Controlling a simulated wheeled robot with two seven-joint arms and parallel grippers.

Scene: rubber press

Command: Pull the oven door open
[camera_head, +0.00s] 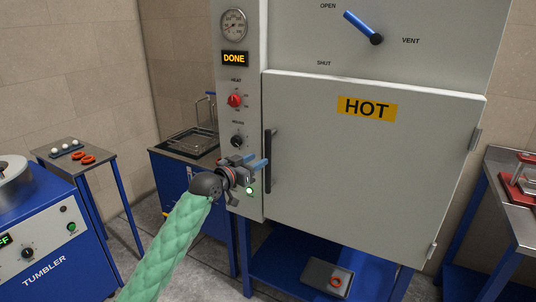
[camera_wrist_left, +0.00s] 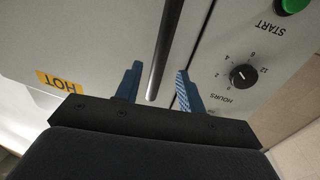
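The oven door (camera_head: 370,180) is a large grey panel with a yellow HOT label (camera_head: 367,107), and it is shut against its frame. Its dark vertical bar handle (camera_head: 268,145) runs along the door's left edge. My left gripper (camera_head: 260,166) is at the handle's lower half, with its blue fingers pointing at it. In the left wrist view the handle (camera_wrist_left: 166,45) lies between the two open fingers (camera_wrist_left: 157,70), with a gap visible on each side. My right gripper is in neither view.
The oven's blue lever (camera_head: 362,27) points toward OPEN. The display (camera_head: 234,58) reads DONE. A blue tumbler (camera_head: 50,245) stands at left, a basket on a blue cabinet (camera_head: 190,145) behind my arm, and a bench (camera_head: 515,190) at right. A grey plate (camera_head: 325,277) lies on the shelf below the door.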

